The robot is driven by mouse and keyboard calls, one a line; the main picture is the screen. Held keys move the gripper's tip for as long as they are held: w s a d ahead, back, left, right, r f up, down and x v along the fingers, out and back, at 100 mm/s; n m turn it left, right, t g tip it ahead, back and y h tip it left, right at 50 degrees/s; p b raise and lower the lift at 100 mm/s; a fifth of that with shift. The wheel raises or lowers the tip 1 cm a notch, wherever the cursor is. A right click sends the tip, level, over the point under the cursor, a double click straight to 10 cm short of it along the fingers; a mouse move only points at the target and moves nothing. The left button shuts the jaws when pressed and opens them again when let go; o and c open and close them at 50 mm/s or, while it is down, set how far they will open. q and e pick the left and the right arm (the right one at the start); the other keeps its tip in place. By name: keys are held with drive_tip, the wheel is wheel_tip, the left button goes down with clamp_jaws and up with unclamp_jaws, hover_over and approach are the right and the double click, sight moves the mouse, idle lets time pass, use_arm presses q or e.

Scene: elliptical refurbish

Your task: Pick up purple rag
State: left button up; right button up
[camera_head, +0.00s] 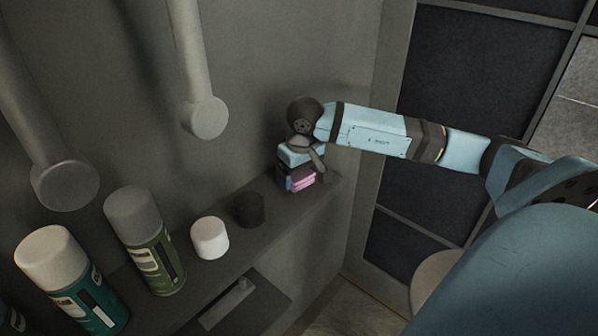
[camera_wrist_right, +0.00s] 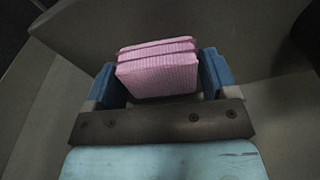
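The purple rag, pinkish and folded into a thick block, sits at the far end of the grey shelf in the head view (camera_head: 302,181). In the right wrist view the rag (camera_wrist_right: 158,72) stands between the two blue fingers of my right gripper (camera_wrist_right: 162,75). The fingers are spread wide, one on each side of it, with little or no visible gap. In the head view my right gripper (camera_head: 298,172) points down over the rag and partly covers it. Firm contact cannot be made out. My left gripper is not in view.
On the shelf (camera_head: 205,270) stand a white-capped teal spray can (camera_head: 80,285), a grey-capped green can (camera_head: 150,245), a white cylinder (camera_head: 210,239) and a dark cylinder (camera_head: 248,209). Pipes with round ends (camera_head: 205,117) hang at the wall. The wall is close behind the rag.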

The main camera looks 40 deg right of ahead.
drive_tip(key=c, duration=0.5)
wheel_tip(320, 180, up, 20)
drive_tip(key=shift+r+b, duration=0.1)
drive_tip(key=shift+b, duration=0.4)
drive_tip(key=shift+o, duration=0.3)
